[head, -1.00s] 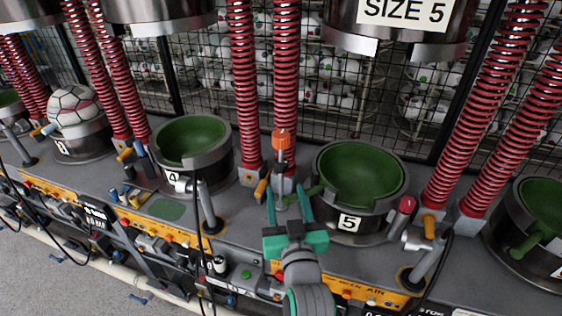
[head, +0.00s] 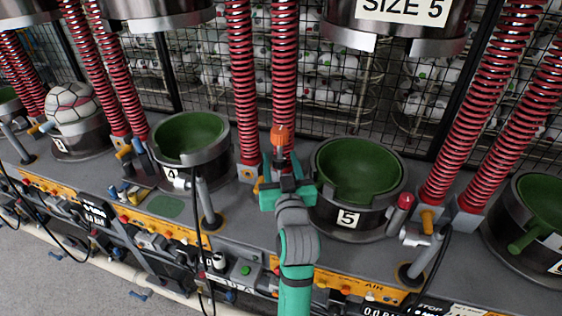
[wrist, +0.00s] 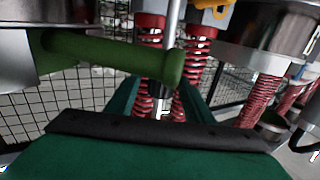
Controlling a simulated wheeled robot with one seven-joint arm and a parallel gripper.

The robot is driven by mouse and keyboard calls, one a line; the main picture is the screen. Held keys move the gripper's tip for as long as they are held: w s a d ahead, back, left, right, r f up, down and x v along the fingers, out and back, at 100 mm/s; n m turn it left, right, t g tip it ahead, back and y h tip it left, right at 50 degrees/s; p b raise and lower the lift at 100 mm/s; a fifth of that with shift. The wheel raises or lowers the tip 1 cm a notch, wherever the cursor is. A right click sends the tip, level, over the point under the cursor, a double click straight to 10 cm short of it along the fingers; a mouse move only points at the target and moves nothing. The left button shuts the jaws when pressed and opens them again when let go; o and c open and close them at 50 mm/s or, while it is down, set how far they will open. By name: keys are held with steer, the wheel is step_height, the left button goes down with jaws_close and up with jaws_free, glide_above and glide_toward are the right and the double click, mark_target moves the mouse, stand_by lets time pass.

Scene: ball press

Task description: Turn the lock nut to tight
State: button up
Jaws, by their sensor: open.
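An upright post with an orange cap (head: 280,135) stands between station 5's bowl and the red springs. I take this capped post to hold the lock nut, but I cannot make out the nut itself. My gripper (head: 281,165) is open, with one green finger on each side of the post just below the cap. In the wrist view, the shiny post (wrist: 173,22) runs down between my spread fingers (wrist: 165,92). The fingers show no clear contact with it. The green handle (wrist: 110,50) crosses close in front of the post there. My gripper hides the post's lower part in the head view.
Station 5's green bowl (head: 358,168) is close on the right, and station 4's bowl (head: 190,138) is to the left. Red springs (head: 241,90) rise behind the post. A red-capped cylinder (head: 404,203) stands right of station 5. A wire mesh fence is behind.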

steer(key=shift+a, duration=0.1)
steer(key=shift+a, duration=0.1)
steer(key=c, duration=1.1)
steer(key=shift+o, duration=0.2)
steer(key=shift+m+h, duration=0.5)
steer(key=shift+h, duration=0.3)
steer(key=m+h, duration=0.2)
steer(key=h, duration=0.2)
steer(key=m+g+h, duration=0.1)
steer(key=m+h, duration=0.2)
steer(key=h, duration=0.1)
steer(key=shift+a, duration=0.1)
steer(key=shift+w+r+m+g+h, duration=0.1)
steer(key=shift+m+g+h, duration=2.7)
steer(key=shift+h, duration=0.7)
steer(key=shift+m, duration=0.3)
